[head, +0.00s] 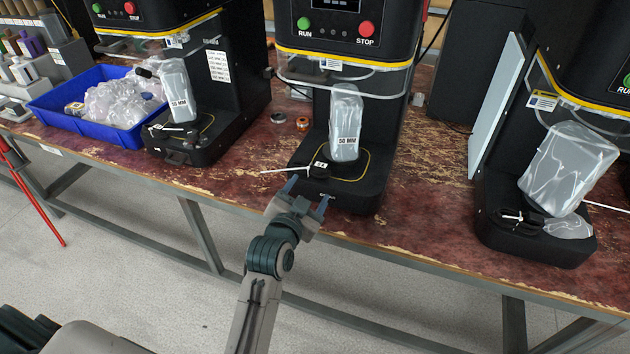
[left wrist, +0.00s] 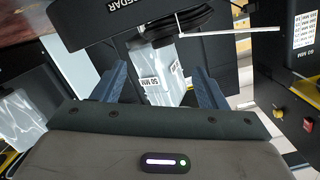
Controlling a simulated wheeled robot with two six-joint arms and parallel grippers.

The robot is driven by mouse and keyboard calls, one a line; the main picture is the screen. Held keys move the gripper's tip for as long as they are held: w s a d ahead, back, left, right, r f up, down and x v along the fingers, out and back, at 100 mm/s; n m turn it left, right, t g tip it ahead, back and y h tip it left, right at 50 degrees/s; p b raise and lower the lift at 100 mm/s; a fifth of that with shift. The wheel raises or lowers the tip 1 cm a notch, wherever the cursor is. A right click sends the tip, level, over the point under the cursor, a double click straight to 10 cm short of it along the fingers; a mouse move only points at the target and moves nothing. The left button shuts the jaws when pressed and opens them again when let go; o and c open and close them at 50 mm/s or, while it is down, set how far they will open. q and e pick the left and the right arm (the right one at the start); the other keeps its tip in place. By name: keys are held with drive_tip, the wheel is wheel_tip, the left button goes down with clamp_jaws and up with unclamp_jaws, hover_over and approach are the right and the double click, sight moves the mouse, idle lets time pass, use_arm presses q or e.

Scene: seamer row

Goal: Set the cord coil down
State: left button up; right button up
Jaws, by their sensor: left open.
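A black cord coil (head: 318,169) with a long white tie lies on the front of the middle seamer's black base (head: 365,195), beside a bagged "50 MM" part (head: 346,118). My left gripper (head: 307,194) is open and empty just in front of the base, apart from the coil. In the left wrist view the coil (left wrist: 180,26) lies beyond the open fingers (left wrist: 160,82), its tie running right, and the bagged part shows between them. My right gripper is not in view.
Similar black coils lie on the left seamer's base (head: 180,150) and the right seamer's base (head: 535,245). A blue bin (head: 90,122) of clear bags stands at left. Small rings (head: 302,124) lie on the worn red bench (head: 430,200).

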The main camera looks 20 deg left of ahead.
use_arm(q)
drive_tip(key=s+a+f+n+g, duration=0.1)
drive_tip(key=s+f+g, duration=0.25)
drive_tip(key=f, duration=0.65)
drive_tip(key=s+a+f+g, duration=0.15)
drive_tip(key=s+f, duration=0.25)
drive_tip(key=f, duration=0.6)
drive_tip(key=s+f+n+g, duration=0.1)
drive_tip(key=s+f+g, duration=0.25)
drive_tip(key=f, duration=0.65)
drive_tip(key=s+a+f+n+g, duration=0.1)
drive_tip(key=s+a+f+g, duration=0.2)
drive_tip(key=s+f, duration=0.7)
drive_tip(key=s+a+f+n+g+y, duration=0.1)
drive_tip(key=s+a+f+g, duration=0.2)
drive_tip(key=s+f, duration=0.8)
drive_tip(key=s+a, duration=0.2)
drive_tip(key=s, duration=0.1)
drive_tip(key=shift+s+n, duration=0.15)
drive_tip(key=shift+n, duration=0.15)
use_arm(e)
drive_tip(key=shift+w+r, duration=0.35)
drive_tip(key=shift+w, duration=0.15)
use_arm(q)
drive_tip(key=shift+g, duration=0.25)
drive_tip(key=shift+r, duration=0.1)
